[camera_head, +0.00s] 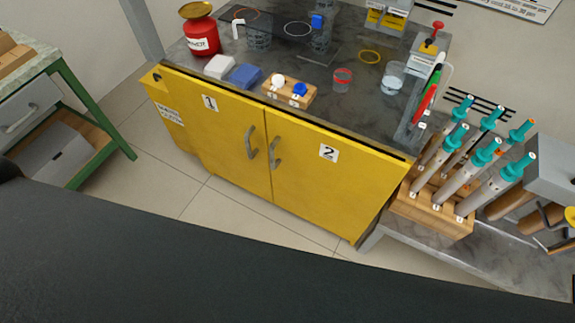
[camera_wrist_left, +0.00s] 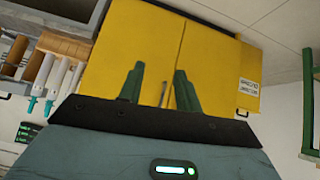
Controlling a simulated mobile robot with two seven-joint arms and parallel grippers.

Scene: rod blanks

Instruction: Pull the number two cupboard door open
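The yellow cupboard has two doors side by side, both shut. The number two door (camera_head: 335,185) is the right one in the head view, with a white "2" label and a grey curved handle (camera_head: 275,153) near the middle seam. In the left wrist view, which looks turned over, this door (camera_wrist_left: 125,45) is left of the seam. My left gripper (camera_wrist_left: 158,70) is open there, its green fingers apart in front of the doors. A thin grey handle (camera_wrist_left: 163,94) shows between the fingers; contact cannot be told. Neither gripper shows in the head view.
The number one door (camera_head: 225,130) has its own handle (camera_head: 250,142) close by. The dark worktop (camera_head: 330,110) above holds a red can, jars and small blocks. A wooden rack (camera_head: 435,205) of teal-capped tools stands right of the cupboard. The tiled floor (camera_head: 220,200) in front looks clear.

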